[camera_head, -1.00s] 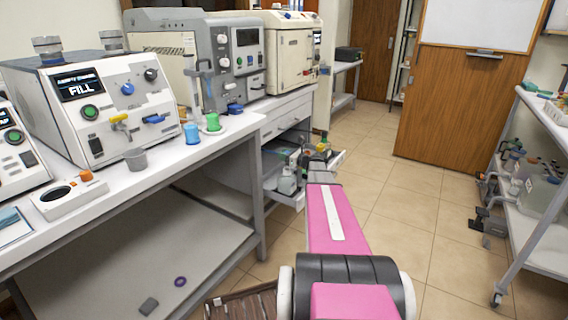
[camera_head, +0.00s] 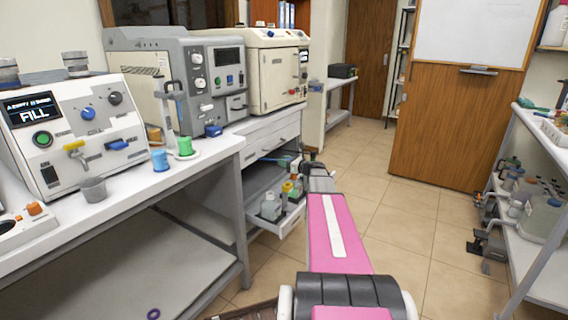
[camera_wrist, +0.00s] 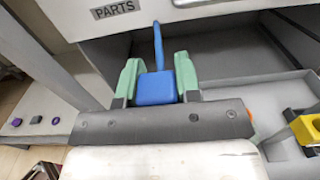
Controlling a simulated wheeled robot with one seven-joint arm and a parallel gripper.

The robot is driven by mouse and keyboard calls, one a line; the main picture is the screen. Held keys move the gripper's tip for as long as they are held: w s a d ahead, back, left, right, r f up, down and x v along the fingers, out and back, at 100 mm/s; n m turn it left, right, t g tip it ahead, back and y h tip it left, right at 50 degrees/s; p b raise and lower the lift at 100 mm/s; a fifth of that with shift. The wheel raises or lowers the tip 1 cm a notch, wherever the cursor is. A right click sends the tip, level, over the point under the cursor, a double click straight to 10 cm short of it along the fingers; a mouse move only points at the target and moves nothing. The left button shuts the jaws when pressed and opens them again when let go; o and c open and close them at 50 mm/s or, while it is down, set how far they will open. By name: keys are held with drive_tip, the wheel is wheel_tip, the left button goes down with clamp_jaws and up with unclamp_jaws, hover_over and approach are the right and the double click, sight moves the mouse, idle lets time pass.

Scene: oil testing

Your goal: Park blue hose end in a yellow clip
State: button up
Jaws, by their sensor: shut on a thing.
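In the wrist view, my gripper (camera_wrist: 158,78) has green fingers shut on the blue hose end (camera_wrist: 156,90), a blue block with a thin blue stem pointing away from me. Its far tip reaches in front of the drawer front labelled PARTS. A yellow clip-like part (camera_wrist: 306,128) with a dark base is at the right edge of the wrist view, apart from my gripper. In the head view my gripper (camera_head: 294,163) is small, above the open drawer, with a thin blue line beside it. Whether the yellow part is a hose clip is unclear.
The open drawer (camera_head: 293,222) holds bottles and small parts. The bench (camera_head: 205,166) carries the FILL machine (camera_head: 75,130) and blue and green cups. A lower shelf (camera_wrist: 45,125) in the wrist view bears small purple and dark pieces.

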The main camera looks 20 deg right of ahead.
drive_tip(key=shift+a+f, duration=0.1)
drive_tip(key=shift+f, duration=2.75)
drive_tip(key=shift+f, duration=1.9)
idle(0.4)
drive_tip(key=o, duration=1)
drive_tip(key=shift+s, duration=0.1)
